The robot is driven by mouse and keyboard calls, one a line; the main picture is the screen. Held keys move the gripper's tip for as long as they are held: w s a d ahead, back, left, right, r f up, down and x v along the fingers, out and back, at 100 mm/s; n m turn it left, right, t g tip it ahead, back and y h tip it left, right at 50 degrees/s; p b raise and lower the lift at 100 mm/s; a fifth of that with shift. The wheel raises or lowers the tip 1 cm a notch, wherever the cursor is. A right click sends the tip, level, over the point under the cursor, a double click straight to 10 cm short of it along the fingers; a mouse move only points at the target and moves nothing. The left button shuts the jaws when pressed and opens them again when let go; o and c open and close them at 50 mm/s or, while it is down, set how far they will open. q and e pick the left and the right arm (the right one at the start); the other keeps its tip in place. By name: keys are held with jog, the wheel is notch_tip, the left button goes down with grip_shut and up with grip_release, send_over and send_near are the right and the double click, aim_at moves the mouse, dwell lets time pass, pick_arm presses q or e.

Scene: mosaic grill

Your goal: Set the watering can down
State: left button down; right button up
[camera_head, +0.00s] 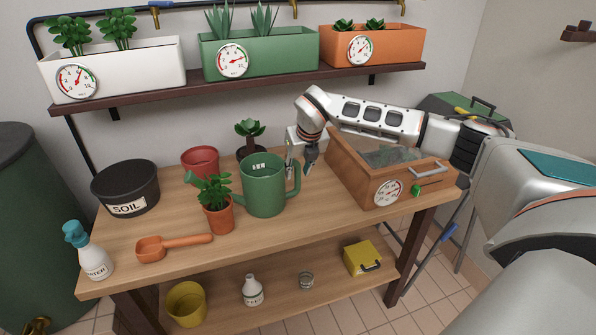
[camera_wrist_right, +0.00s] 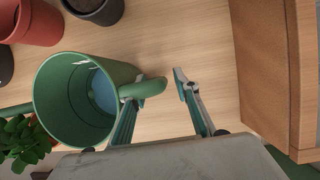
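The green watering can (camera_head: 264,187) stands upright on the wooden workbench (camera_head: 330,222), its spout to the left and its handle to the right. In the right wrist view I look into the can (camera_wrist_right: 82,100), with its handle (camera_wrist_right: 148,87) pointing toward the fingers. My right gripper (camera_head: 300,167) is at the handle. Its fingers are spread; one passes by the handle, where its tip is hidden, and the other is apart from it with bench showing between. My left gripper is not in view.
A potted plant (camera_head: 218,212) stands close to the can's spout side. A red pot (camera_head: 200,160) and a dark pot plant (camera_head: 250,136) are behind. A wooden box with a gauge (camera_head: 352,172) is at the right. An orange scoop (camera_head: 172,246) lies front left.

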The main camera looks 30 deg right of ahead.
jog(key=v, duration=1.1)
jog(key=shift+r, duration=0.2)
